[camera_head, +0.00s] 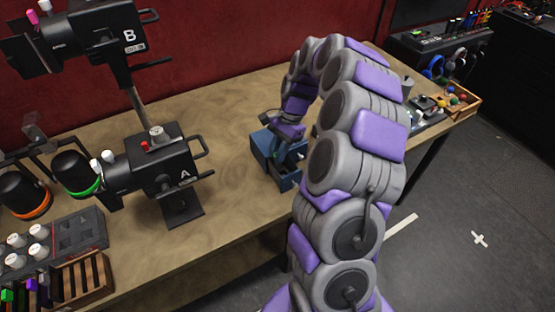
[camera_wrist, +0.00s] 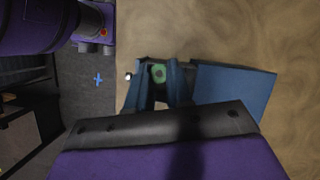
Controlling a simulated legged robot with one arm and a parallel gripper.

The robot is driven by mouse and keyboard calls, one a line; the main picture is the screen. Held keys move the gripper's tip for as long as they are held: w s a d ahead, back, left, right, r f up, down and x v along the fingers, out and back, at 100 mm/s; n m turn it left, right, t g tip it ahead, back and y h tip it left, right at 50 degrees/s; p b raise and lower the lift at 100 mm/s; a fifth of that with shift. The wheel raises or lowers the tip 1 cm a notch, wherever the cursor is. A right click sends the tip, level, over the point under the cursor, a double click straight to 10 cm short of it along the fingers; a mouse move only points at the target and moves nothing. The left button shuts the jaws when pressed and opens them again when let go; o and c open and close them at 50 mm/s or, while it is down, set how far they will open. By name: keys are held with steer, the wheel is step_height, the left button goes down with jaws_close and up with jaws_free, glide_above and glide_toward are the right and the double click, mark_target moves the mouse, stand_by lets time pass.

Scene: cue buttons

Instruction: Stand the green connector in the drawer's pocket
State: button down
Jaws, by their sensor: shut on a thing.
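The green connector (camera_wrist: 158,73) shows in the wrist view between the tips of my gripper (camera_wrist: 157,80), which is shut on it. The gripper is over the opened part of a small blue drawer unit (camera_wrist: 235,88). In the head view my gripper (camera_head: 290,137) is low over the blue unit (camera_head: 262,150), and I cannot make out the connector there. The drawer (camera_head: 288,182) stands out toward the table's front edge, with a pale knob (camera_wrist: 128,76) on its front. The pocket is hidden by the gripper, so I cannot tell if the connector touches it.
Black machine A (camera_head: 160,165) stands on the table to the left, with machine B (camera_head: 105,35) above. A wooden rack (camera_head: 85,280) is at the lower left. A wooden tray of coloured balls (camera_head: 455,102) is at the right end. Bare tabletop (camera_head: 235,105) lies around the unit.

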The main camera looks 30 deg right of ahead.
steer(key=shift+w+d+r, duration=0.1)
steer(key=shift+w+d, duration=0.05)
steer(key=shift+d, duration=0.25)
steer(key=d+f, duration=0.1)
steer(key=d+f+y, duration=0.1)
steer(key=f, duration=0.1)
steer(key=d+f+y, duration=0.1)
steer(key=f, duration=0.1)
steer(key=shift+w+d+f, duration=0.15)
steer(key=shift+w+d, duration=0.2)
steer(key=shift+d, duration=0.05)
steer(key=shift+a, duration=1.05)
steer(key=shift+d+f+g+p, duration=0.1)
steer(key=shift+d+g+p, duration=0.3)
steer(key=shift+d, duration=0.65)
steer(key=shift+a, duration=0.5)
